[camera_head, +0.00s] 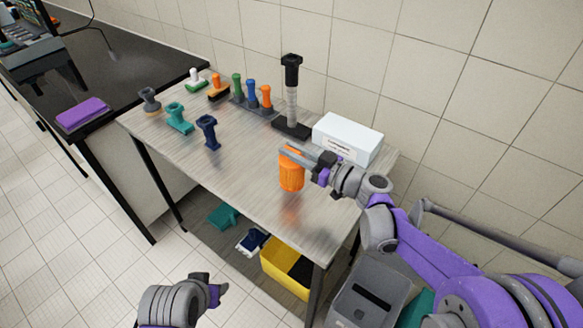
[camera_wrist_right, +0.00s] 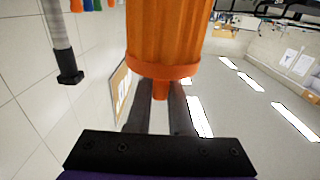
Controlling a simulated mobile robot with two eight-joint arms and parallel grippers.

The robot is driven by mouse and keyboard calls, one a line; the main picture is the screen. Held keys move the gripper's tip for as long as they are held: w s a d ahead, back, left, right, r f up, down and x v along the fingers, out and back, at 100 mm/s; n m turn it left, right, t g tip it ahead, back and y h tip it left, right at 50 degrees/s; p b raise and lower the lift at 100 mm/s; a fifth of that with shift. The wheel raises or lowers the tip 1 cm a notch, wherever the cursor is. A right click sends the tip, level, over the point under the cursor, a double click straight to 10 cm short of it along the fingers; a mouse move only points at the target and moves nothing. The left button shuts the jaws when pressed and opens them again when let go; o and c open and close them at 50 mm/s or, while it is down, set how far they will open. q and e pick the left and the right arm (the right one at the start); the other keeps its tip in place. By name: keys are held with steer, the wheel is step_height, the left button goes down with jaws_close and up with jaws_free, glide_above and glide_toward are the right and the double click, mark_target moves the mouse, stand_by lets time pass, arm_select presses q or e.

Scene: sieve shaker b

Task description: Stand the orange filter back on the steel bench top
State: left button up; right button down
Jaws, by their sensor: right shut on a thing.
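The orange filter (camera_head: 291,178) is a ribbed cylinder over the front right part of the steel bench top (camera_head: 235,175). My right gripper (camera_head: 293,155) reaches in from the right and is shut on the filter's upper end. In the right wrist view the filter (camera_wrist_right: 168,35) fills the upper middle, with its narrow stem between the two fingers (camera_wrist_right: 160,105). The filter looks upright in the head view; I cannot tell whether its base touches the steel. My left gripper (camera_head: 217,289) is low in front of the bench, away from the filter; its jaws are unclear.
A white box (camera_head: 348,138) and a black-based stand with a clear column (camera_head: 291,100) are behind the filter. Several coloured brushes or stamps, including a dark blue one (camera_head: 208,132), occupy the left and back. Bare steel lies left and front of the filter. A yellow bin (camera_head: 285,272) is below.

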mark_target(292, 163)
steer(key=shift+f, duration=2.15)
steer(key=shift+f+b, duration=0.2)
steer(key=shift+b, duration=0.15)
steer(key=c, duration=0.8)
jaws_free()
steer(key=shift+r, duration=0.1)
steer(key=shift+r, duration=0.2)
steer(key=b+v, duration=0.1)
steer(key=v, duration=1.1)
steer(key=shift+f, duration=0.15)
